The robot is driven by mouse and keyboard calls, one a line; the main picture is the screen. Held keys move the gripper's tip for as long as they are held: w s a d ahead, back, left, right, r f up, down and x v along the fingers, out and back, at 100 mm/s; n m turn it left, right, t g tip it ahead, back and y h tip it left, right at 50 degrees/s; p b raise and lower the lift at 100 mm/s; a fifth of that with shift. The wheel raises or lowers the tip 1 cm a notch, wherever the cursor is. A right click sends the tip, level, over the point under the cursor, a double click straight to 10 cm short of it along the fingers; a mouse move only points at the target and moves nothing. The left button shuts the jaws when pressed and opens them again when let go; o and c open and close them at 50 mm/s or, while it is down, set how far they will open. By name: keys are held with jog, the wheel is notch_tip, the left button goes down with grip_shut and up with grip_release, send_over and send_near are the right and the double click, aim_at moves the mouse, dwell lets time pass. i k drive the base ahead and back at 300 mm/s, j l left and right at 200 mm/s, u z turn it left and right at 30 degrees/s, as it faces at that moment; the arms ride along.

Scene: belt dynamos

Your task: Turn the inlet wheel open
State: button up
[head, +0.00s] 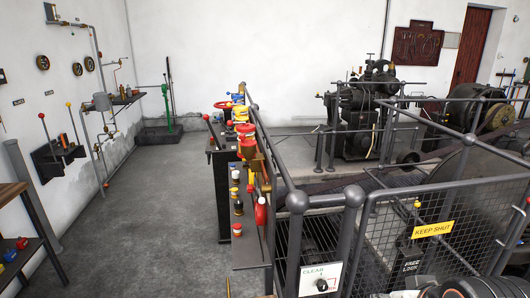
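A red handwheel (223,104) lies roughly flat at the far end of the dark control stand, in the head view. Beside it on the same rail stand blue and yellow valve fittings (240,114). Nearer to me is another red and yellow fitting (246,145) with a red round top. No readable label shows which of these is the inlet wheel, and how far any is turned cannot be told.
A railing (297,200) runs along the stand's right side. A mesh gate with a "KEEP SHUT" sign (433,229) and a "CLEAR" panel (320,280) are near right. Machinery (362,112) stands behind. The grey floor (150,220) between is open.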

aim_at(227, 102)
jog(key=j, duration=2.6)
jog(key=i+j, duration=0.85)
jog(key=j, duration=0.15)
jog(key=i+j, duration=0.9)
jog(key=i, duration=1.5)
jog(key=i+j, duration=0.2)
jog(key=i, duration=0.2)
jog(key=i+j, duration=0.2)
jog(key=i, duration=0.2)
jog(key=i+j, duration=0.2)
jog(key=i, duration=0.2)
jog(key=z, duration=0.05)
